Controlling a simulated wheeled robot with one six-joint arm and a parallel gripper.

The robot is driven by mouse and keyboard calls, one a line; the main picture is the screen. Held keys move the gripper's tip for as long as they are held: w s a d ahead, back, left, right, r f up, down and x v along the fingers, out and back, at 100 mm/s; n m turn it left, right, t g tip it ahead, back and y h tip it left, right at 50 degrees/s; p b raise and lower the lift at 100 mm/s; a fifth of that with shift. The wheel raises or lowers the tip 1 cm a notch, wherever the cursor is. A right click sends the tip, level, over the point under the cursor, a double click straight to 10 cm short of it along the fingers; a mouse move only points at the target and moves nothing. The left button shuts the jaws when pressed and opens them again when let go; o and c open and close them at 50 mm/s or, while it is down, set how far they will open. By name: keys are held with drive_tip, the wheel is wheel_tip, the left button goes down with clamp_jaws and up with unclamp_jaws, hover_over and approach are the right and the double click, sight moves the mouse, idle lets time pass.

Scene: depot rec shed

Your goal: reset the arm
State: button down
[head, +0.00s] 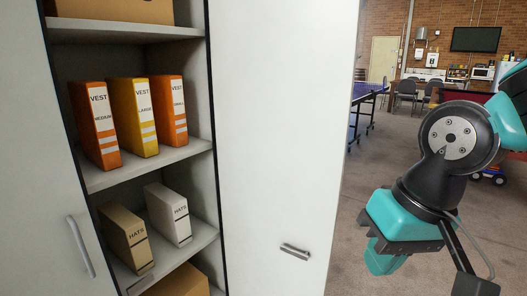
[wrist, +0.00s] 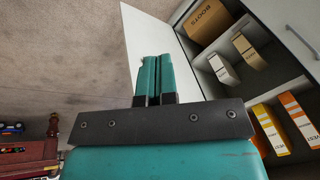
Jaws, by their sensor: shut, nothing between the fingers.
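My gripper (head: 384,262) hangs at the lower right of the head view, at the end of my bent teal and black arm. It is to the right of an open white cabinet door (head: 285,130), over the brown floor. In the wrist view my gripper (wrist: 155,62) shows two teal fingers side by side, closed together, with nothing between them. The open door (wrist: 150,35) also shows behind the fingers there. I cannot tell how far the fingers are from it.
The cabinet holds orange and yellow vest boxes (head: 133,117) above hats boxes (head: 167,213). A boots box (wrist: 207,20) shows in the wrist view. A blue table tennis table (head: 370,91) and chairs (head: 406,90) stand farther back. Open floor (head: 350,225) lies right of the door.

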drive_tip(key=s+f+n+g+y, duration=0.1)
drive_tip(key=s+n+g, duration=0.1)
drive_tip(key=s+n, duration=0.45)
wheel_tip(320, 180, up, 16)
drive_tip(key=s+m+p, duration=0.1)
drive_tip(key=p, duration=1.5)
drive_tip(key=shift+a+r+m, duration=0.2)
drive_tip(key=shift+m, duration=0.15)
drive_tip(key=shift+s, duration=0.1)
